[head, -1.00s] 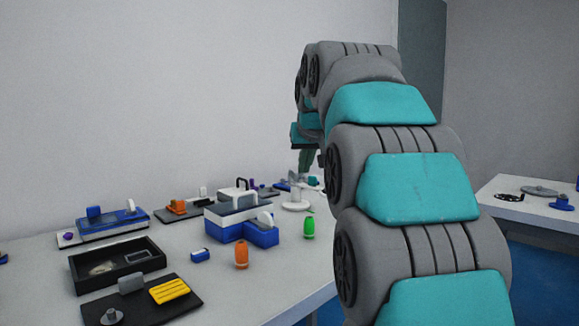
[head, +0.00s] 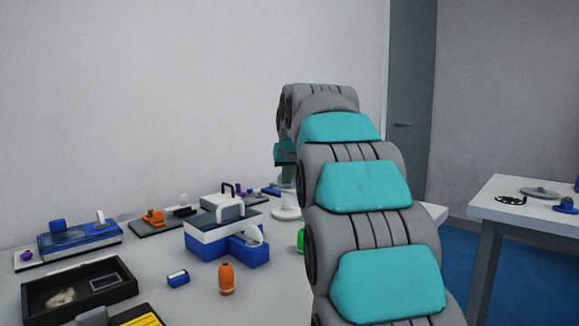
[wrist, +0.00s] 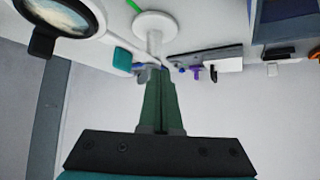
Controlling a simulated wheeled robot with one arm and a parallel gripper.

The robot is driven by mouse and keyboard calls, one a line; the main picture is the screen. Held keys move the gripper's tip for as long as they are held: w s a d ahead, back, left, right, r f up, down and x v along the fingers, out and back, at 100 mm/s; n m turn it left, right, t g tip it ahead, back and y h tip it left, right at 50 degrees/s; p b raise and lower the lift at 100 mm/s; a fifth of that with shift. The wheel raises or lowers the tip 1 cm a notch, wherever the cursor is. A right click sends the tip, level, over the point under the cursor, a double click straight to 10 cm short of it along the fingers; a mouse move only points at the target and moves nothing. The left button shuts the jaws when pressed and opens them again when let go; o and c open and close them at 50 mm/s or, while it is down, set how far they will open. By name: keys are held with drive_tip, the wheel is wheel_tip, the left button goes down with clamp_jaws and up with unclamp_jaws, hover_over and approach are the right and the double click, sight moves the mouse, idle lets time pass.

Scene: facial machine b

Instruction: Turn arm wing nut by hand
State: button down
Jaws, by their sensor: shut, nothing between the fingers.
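My gripper (wrist: 160,76) points away from the camera in the wrist view, its two green fingers together with nothing between them. The fingertips lie in line with the end of a white post on a round disc (wrist: 155,22); I cannot tell if they touch. A small blue part (wrist: 150,66) shows just behind the tips. I cannot tell whether it is the wing nut. A white arm (wrist: 118,43) runs from there towards a round, dark-rimmed lens (wrist: 62,14). In the head view the white stand (head: 286,213) is below my gripper, which is mostly hidden.
A blue and white box with a handle (head: 222,228), an orange bottle (head: 226,278) and a green bottle (head: 301,240) stand on the near table. A black tray (head: 80,290) is at the left. A second table (head: 520,207) stands at the right. Blue floor shows between.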

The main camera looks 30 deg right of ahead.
drive_tip(key=w, duration=0.1)
drive_tip(key=w+d, duration=0.1)
drive_tip(key=w, duration=0.1)
drive_tip(key=w+f, duration=0.1)
drive_tip(key=shift+w+d+p, duration=0.15)
drive_tip(key=shift+w+p, duration=0.15)
drive_tip(key=shift+w, duration=0.1)
drive_tip(key=shift+w+a+r+m+h+p, duration=0.1)
drive_tip(key=shift+w+a+m+h+p, duration=0.1)
drive_tip(key=shift+m+h+p, duration=0.4)
